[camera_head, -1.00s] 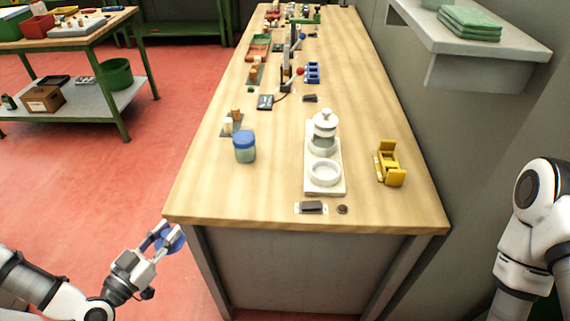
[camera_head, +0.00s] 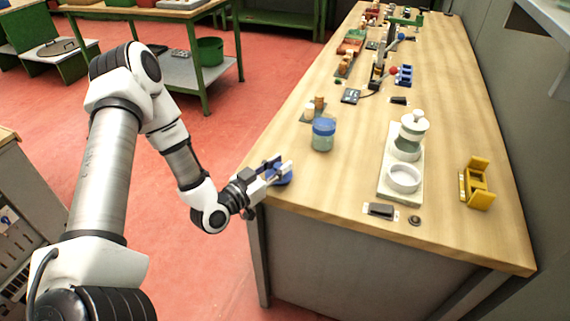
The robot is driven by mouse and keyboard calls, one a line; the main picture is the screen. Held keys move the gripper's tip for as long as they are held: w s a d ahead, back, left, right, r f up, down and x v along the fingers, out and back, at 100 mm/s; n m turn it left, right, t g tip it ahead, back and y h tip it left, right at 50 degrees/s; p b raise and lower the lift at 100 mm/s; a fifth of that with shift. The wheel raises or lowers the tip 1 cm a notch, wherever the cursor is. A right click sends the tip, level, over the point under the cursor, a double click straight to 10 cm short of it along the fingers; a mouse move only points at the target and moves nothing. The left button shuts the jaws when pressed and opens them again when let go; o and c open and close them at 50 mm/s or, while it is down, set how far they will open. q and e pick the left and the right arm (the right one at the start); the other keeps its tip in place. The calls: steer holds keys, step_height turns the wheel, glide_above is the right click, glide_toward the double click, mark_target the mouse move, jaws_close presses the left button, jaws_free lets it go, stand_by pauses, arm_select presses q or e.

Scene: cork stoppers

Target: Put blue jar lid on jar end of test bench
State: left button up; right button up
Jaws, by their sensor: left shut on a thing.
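My left gripper (camera_head: 278,169) is shut on a blue round lid (camera_head: 285,177), at the near left corner of the wooden bench (camera_head: 330,190). I cannot tell whether the lid touches the bench top. A glass jar with a blue top (camera_head: 323,134) stands upright beyond the gripper, apart from it. To the right is a pale base plate (camera_head: 385,188) with an empty-looking white ring (camera_head: 403,179) at its near end and a white-lidded glass piece (camera_head: 411,133) at its far end. My right gripper is not in view.
A yellow holder (camera_head: 477,183) stands at the right. A dark block (camera_head: 381,210) and a small round brown piece (camera_head: 414,221) lie near the front edge. Small corks (camera_head: 314,107) stand behind the blue-topped jar. The bench top between gripper and base plate is clear.

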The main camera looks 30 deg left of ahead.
arm_select(q)
steer(key=shift+w+d, duration=0.2)
steer(key=shift+w, duration=0.75)
steer(key=shift+w+d+f, duration=0.1)
steer(key=shift+w+f, duration=0.1)
steer(key=shift+w, duration=0.1)
steer(key=shift+f, duration=0.15)
steer(key=shift+s+f, duration=0.1)
steer(key=shift+f, duration=0.05)
steer(key=o, duration=0.9)
steer(key=shift+o, duration=0.2)
